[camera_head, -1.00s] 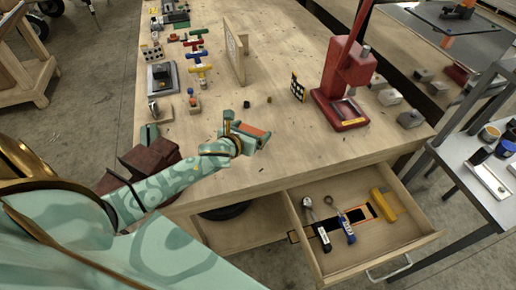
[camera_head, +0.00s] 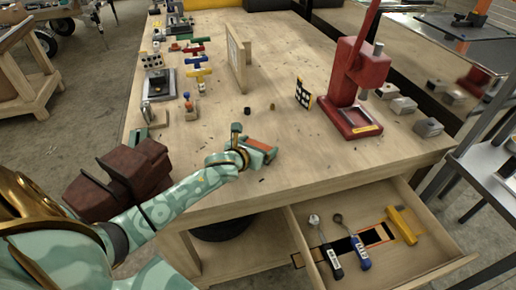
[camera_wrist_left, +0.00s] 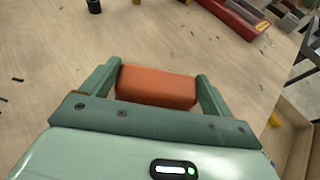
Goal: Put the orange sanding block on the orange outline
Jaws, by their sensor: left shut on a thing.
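The orange sanding block (camera_wrist_left: 158,87) sits between the two green fingers of my left gripper (camera_head: 258,150) in the left wrist view, with a finger against each end. In the head view the block (camera_head: 262,146) is held over the near part of the wooden workbench, left of the open drawer. Orange outline lines (camera_head: 375,235) show on the floor of the drawer, around black areas. Another bit of orange line (camera_head: 298,261) shows at the drawer's left side. Tools cover part of the outlines. My right gripper is out of view.
The open drawer (camera_head: 440,250) holds a spoon-like tool (camera_head: 326,250), a blue-handled tool (camera_head: 352,245) and a yellow object (camera_head: 402,224). A red press (camera_head: 350,95) stands on the bench (camera_head: 290,75), with a checkered card (camera_head: 303,92) beside it. Dark red blocks (camera_head: 130,178) lie near my left arm.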

